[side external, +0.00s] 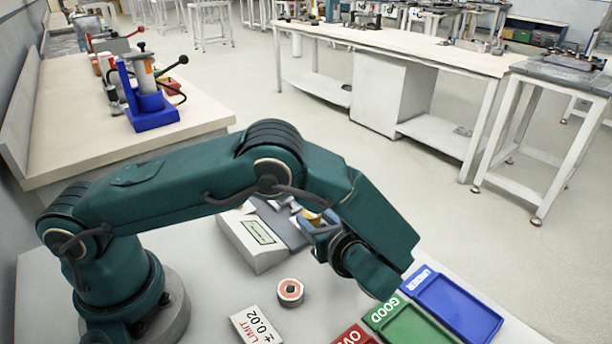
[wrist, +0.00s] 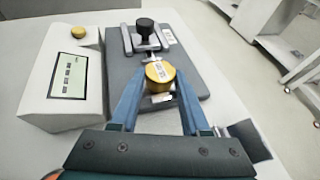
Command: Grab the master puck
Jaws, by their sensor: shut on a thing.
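The master puck, a gold cylinder with a label on its side (wrist: 160,74), is between the blue fingers of my gripper (wrist: 159,78) in the wrist view. My gripper is shut on it. The puck is over the grey plate of the gauge (wrist: 190,75), in front of the black-knobbed post; I cannot tell whether it touches the plate. In the side view my gripper (side external: 318,224) reaches down at the gauge, and a bit of gold shows there, mostly hidden by my arm.
A white display box (wrist: 62,85) adjoins the plate's left side. Red (side external: 352,335), green (side external: 408,326) and blue (side external: 455,306) trays stand at front right.

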